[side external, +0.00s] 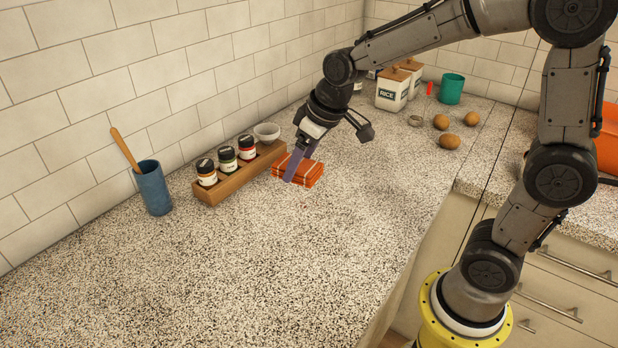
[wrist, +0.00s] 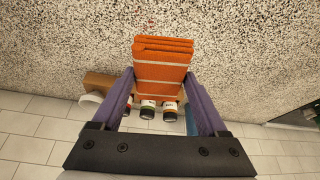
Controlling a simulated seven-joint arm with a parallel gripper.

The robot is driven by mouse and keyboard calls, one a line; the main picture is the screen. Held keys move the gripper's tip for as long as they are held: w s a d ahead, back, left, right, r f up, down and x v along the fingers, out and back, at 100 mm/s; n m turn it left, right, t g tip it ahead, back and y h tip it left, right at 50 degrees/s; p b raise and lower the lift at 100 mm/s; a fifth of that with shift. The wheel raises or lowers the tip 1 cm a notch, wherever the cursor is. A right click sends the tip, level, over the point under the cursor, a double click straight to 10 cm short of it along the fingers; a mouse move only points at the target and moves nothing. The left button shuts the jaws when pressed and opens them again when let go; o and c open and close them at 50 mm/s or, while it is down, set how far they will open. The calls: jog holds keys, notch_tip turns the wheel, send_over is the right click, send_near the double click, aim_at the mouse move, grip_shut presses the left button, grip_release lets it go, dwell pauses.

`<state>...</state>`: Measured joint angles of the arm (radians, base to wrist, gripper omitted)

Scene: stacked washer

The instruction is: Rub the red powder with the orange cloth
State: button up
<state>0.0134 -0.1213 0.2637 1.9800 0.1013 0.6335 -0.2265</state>
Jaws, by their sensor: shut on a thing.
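The folded orange cloth (side external: 312,174) is between the purple fingers of my gripper (side external: 294,174), low over the speckled counter in front of the spice rack. I cannot tell whether its underside touches the counter. In the wrist view the orange cloth (wrist: 162,67) fills the space between both fingers of my gripper (wrist: 161,76), which is shut on it. A tiny patch of red powder (wrist: 151,23) appears on the counter just beyond the cloth in the wrist view.
A wooden rack (side external: 240,174) with three spice jars stands by the wall, beside a white bowl (side external: 267,132). A blue cup (side external: 154,190) with a wooden utensil is at left. Canisters (side external: 392,91), a green mug (side external: 451,89) and potatoes (side external: 450,141) are farther back. The front counter is clear.

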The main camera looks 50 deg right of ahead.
jog(key=m, duration=0.2)
send_over(310, 195)
jog(key=s, duration=0.1)
notch_tip(310, 195, down, 3)
jog(key=shift+h, duration=0.3)
jog(key=shift+s+a+f, duration=0.1)
jog(key=shift+s+f, duration=0.05)
jog(key=shift+f, duration=1.7)
jog(key=shift+s+a+f, duration=0.1)
jog(key=shift+f, duration=1.75)
jog(key=shift+a+f, duration=0.15)
jog(key=shift+a, duration=0.6)
jog(key=shift+c, duration=0.7)
jog(key=shift+a, duration=2.95)
jog(key=shift+d, duration=3.8)
notch_tip(310, 195, up, 8)
